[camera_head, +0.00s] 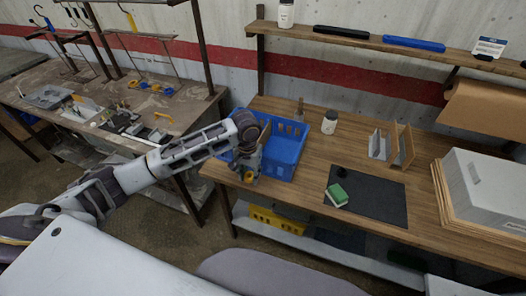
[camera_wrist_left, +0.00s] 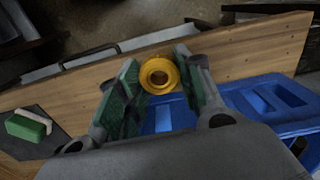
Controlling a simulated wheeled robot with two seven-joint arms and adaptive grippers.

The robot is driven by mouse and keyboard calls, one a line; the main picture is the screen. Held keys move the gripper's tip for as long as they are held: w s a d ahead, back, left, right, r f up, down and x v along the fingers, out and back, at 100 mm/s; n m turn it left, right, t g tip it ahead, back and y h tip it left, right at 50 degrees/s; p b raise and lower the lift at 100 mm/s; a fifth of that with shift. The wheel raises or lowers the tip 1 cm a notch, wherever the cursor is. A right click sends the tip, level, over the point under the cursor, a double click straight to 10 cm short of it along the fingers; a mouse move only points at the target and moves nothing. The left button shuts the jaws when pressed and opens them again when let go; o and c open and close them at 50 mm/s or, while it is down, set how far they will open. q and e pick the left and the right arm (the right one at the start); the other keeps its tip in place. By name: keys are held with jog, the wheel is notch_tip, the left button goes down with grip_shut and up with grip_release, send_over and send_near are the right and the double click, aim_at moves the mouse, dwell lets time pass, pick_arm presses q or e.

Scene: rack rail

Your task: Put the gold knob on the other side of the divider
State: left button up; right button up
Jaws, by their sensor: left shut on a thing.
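In the head view my left gripper (camera_head: 249,170) is at the front left of the blue basket (camera_head: 287,149), near the table's front edge, with a little of the knob's yellow showing. The basket also shows in the left wrist view (camera_wrist_left: 262,100), below and right of the knob. A divider inside the basket cannot be made out clearly, as my arm covers part of it. My right gripper is not in view.
A white bottle (camera_head: 329,122) stands right of the basket. A dark mat (camera_head: 375,200) carries a green and white block (camera_head: 337,195). Upright wooden and white panels (camera_head: 402,146) stand behind the mat, and a large grey box (camera_head: 484,188) is at the right. A shelf (camera_head: 350,42) runs above.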

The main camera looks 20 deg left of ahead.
pick_arm(q)
jog(key=shift+a+r, duration=0.1)
jog(key=shift+r, duration=0.15)
dwell(0.6)
jog(key=r+m, duration=0.1)
jog(key=m, duration=0.1)
jog(key=d+r+m, duration=0.1)
jog(key=m, duration=0.1)
jog(key=w+r+m, duration=0.1)
jog(key=m, duration=0.1)
jog(key=shift+d, duration=0.3)
jog(key=w+d+r+m, duration=0.1)
jog(key=r+m, duration=0.3)
jog(key=m, duration=0.5)
jog(key=w+d+r+m, duration=0.1)
jog(key=d+r+m, duration=0.2)
jog(key=m, duration=0.6)
jog(key=shift+w+d+r+m, duration=0.2)
jog(key=shift+d+r+m, duration=0.15)
jog(key=shift+r, duration=0.35)
jog(key=shift+d+r+m, duration=0.15)
jog(key=shift+r+m, duration=0.05)
jog(key=shift+m, duration=0.15)
